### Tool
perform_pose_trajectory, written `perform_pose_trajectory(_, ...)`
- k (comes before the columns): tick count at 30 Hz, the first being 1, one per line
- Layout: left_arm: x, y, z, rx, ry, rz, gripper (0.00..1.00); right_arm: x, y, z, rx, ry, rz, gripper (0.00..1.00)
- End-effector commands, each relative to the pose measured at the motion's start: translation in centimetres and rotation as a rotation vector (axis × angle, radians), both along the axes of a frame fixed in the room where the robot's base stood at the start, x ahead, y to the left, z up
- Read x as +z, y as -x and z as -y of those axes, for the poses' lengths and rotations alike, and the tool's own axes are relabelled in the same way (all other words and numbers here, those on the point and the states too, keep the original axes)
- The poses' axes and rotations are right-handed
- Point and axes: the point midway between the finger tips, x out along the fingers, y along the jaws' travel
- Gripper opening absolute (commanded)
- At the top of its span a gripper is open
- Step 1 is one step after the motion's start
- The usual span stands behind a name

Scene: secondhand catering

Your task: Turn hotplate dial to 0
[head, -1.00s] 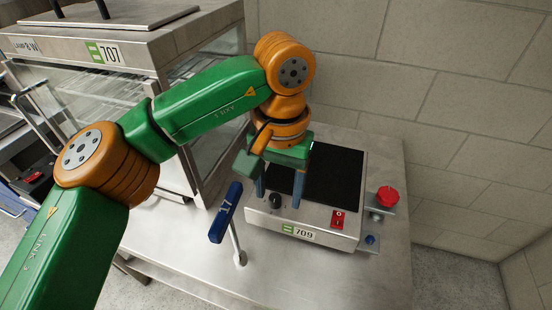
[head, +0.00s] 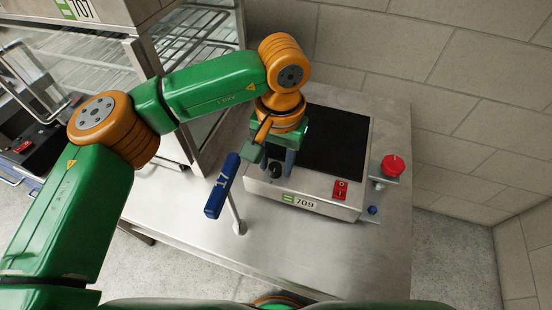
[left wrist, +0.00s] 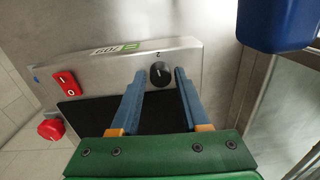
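The hotplate (head: 335,140) is a steel box with a black top on the steel counter. Its black round dial (head: 276,170) is on the front panel at left; it also shows in the left wrist view (left wrist: 160,74), with a pale pointer line and a mark by its rim. My left gripper (head: 277,168) points down at the dial. In the left wrist view its two blue fingers (left wrist: 160,77) are apart, one on each side of the dial, with gaps showing. I cannot tell how deep the tips reach around it. My right gripper is not in view.
A blue handle marked 17 (head: 222,186) stands on a rod just left of the hotplate. A red switch (head: 340,190) is on the panel's right, and a red mushroom button (head: 393,166) is beside it. A glass-sided cabinet (head: 200,60) stands at left. The front counter (head: 310,250) is clear.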

Motion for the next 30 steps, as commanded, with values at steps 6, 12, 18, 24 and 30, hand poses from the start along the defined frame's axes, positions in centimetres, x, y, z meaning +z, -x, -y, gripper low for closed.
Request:
perform_pose_trajectory(6, 0.0, 0.0, 0.0, 0.0, 0.0, 0.0, 0.0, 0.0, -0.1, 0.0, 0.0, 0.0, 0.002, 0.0)
perform_pose_trajectory(12, 0.0, 0.0, 0.0, 0.012, 0.0, 0.0, 0.0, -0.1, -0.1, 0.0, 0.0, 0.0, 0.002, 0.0)
perform_pose_trajectory(18, -0.1, -0.1, 0.0, 0.086, 0.0, 0.001, 0.0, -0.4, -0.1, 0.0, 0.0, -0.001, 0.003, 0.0)
perform_pose_trajectory(24, -0.1, -0.1, 0.0, 0.239, 0.001, 0.002, 0.0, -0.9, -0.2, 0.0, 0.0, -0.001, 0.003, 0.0)
perform_pose_trajectory(30, -0.1, -0.2, -0.1, 0.43, 0.001, 0.002, 0.0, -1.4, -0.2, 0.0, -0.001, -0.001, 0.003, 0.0)
